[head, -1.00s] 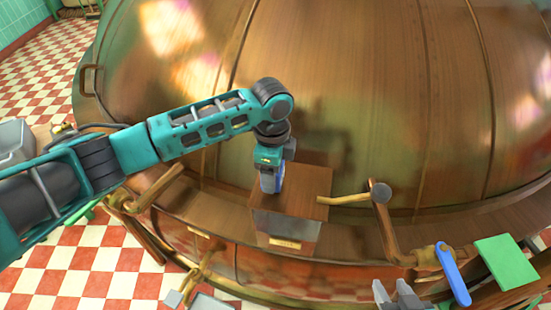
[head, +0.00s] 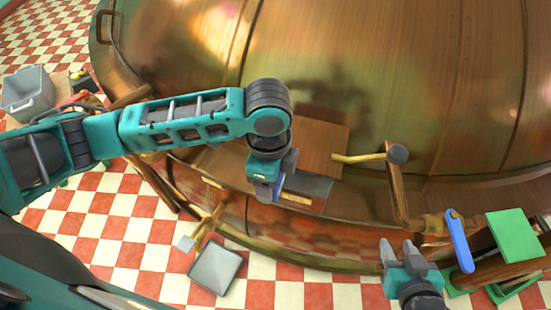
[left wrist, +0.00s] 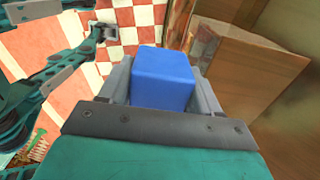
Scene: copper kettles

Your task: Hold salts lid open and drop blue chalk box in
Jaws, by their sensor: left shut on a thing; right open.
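The blue chalk box (left wrist: 163,78) is between the fingers of my left gripper (left wrist: 163,90). In the head view the left gripper (head: 267,185) hangs at the front left of a wooden box, and only a sliver of blue (head: 279,186) shows. This wooden box (head: 322,132), with a grey front and a small brass label, looks like the salts box. Its lid appears shut. The wooden box (left wrist: 255,70) also stands right of the blue box in the left wrist view. My right gripper (head: 400,247) is open and empty at the lower right, apart from the wooden box.
A large copper kettle (head: 400,80) fills the back. A blue lever (head: 458,240) and green block (head: 512,235) are at right. A grey tray (head: 215,268) lies low at left, a grey bin (head: 28,92) farther left.

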